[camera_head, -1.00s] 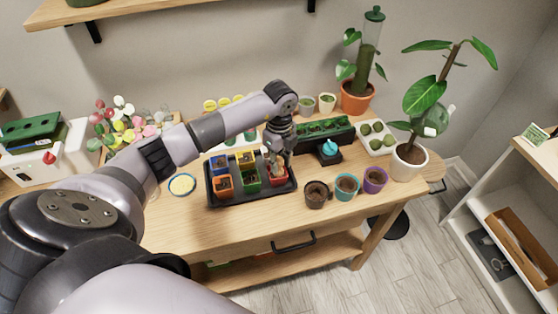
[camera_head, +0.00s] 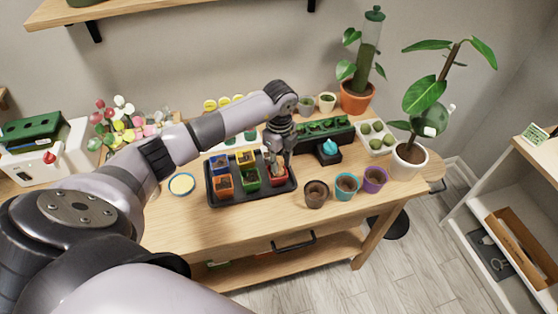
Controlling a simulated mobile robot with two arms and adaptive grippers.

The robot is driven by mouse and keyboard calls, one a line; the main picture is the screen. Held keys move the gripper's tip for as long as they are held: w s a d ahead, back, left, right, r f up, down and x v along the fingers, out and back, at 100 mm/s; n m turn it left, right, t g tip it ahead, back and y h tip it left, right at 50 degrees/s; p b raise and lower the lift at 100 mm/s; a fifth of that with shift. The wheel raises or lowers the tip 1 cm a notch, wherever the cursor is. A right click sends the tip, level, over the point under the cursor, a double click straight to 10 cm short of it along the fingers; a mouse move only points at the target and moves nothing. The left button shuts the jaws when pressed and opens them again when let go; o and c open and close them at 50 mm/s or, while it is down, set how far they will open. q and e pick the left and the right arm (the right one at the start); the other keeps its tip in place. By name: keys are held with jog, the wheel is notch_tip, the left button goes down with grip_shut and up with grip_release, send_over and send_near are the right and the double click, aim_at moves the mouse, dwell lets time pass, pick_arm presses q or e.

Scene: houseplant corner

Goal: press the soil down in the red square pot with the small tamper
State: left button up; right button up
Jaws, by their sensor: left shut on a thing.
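The red square pot (camera_head: 279,181) stands at the right end of the black tray (camera_head: 243,199) on the wooden bench. My left gripper (camera_head: 278,165) is directly over the red pot, pointing down, with its fingers closed. It is shut on the small tamper (camera_head: 277,173), of which only a small part shows between the fingers and the pot. The tamper's lower end is at or inside the pot's opening; I cannot tell whether it touches the soil. The soil in the red pot is mostly hidden. My right gripper is not in view.
Blue, yellow, orange and green (camera_head: 251,178) square pots share the tray. Round brown, teal (camera_head: 346,188) and purple pots stand just right of it. A black seed tray (camera_head: 325,132) and a turquoise-topped item (camera_head: 329,149) are behind. The bench front is clear.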

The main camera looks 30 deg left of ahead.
pick_arm(q)
jog(key=shift+r+p, duration=2.7)
jog(key=shift+r, duration=0.8)
